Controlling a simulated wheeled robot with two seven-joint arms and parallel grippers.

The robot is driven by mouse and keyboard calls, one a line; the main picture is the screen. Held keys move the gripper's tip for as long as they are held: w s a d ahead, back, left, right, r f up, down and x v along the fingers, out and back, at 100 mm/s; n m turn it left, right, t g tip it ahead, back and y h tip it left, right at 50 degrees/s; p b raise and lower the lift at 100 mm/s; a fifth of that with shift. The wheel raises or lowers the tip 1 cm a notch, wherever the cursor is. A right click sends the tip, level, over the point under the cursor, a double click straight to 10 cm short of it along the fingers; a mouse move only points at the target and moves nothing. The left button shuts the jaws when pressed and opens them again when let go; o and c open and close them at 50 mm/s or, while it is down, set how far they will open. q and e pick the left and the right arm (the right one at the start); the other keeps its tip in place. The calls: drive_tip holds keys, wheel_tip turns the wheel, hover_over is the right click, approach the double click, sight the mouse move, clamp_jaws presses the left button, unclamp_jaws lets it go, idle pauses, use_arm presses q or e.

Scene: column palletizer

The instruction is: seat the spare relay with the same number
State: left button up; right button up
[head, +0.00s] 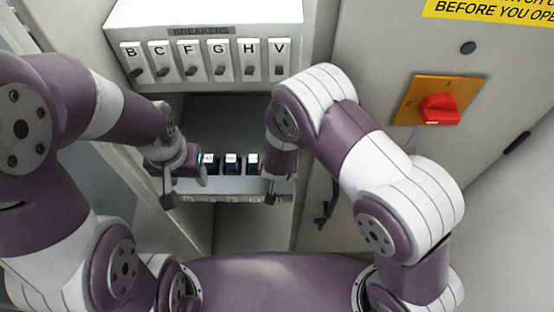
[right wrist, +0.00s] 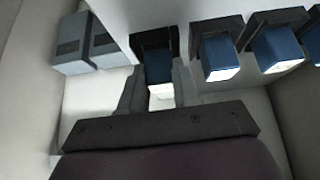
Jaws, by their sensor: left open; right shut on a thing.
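Blue relays with white faces stand in a row in the cabinet bay; three show in the head view, such as the middle relay (head: 232,164). Their numbers are too small to read. In the right wrist view my right gripper (right wrist: 158,82) is shut on a relay (right wrist: 157,70) with a blue body, white face and black base. Whether that base is in a socket, I cannot tell. In the head view my right arm largely hides this gripper. My left gripper (head: 186,184) is open at the left end of the row, close to the leftmost visible relay (head: 209,163).
A breaker panel (head: 200,31) with lettered switches overhangs the bay. A red rotary switch (head: 439,109) on an orange plate is on the door at right. In the right wrist view, more relays (right wrist: 220,62) stand to the right and two grey blocks (right wrist: 71,46) to the left.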

drive_tip(key=shift+f, duration=0.15)
idle(0.3)
drive_tip(key=o, duration=1.1)
